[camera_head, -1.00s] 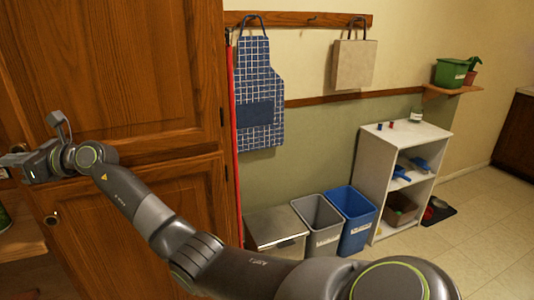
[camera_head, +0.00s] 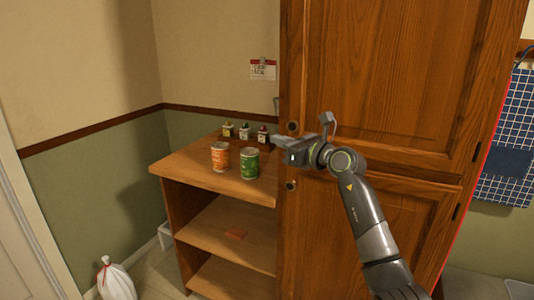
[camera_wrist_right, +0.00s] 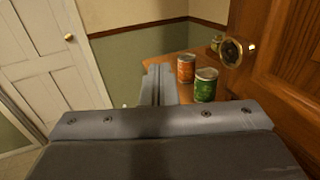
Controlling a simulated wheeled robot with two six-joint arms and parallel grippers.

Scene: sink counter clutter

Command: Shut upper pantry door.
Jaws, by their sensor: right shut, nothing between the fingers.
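The upper pantry door (camera_head: 390,70) is brown wood with a round brass knob (camera_head: 292,127) near its lower left corner. It looks flush with the cabinet, above the lower pantry door (camera_head: 370,230); a small gap cannot be ruled out. My right gripper (camera_head: 278,141) is just below and left of the upper knob, its fingers shut and empty. In the right wrist view the shut fingers (camera_wrist_right: 157,85) point past the door edge, with the knob (camera_wrist_right: 232,52) to their right, apart from them. My left gripper is not in view.
Left of the pantry is a wooden shelf unit (camera_head: 185,163) with an orange can (camera_head: 220,156), a green can (camera_head: 250,163) and small bottles (camera_head: 245,132) on top. A white bag (camera_head: 115,281) stands on the floor. A white room door (camera_wrist_right: 48,50) is at left.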

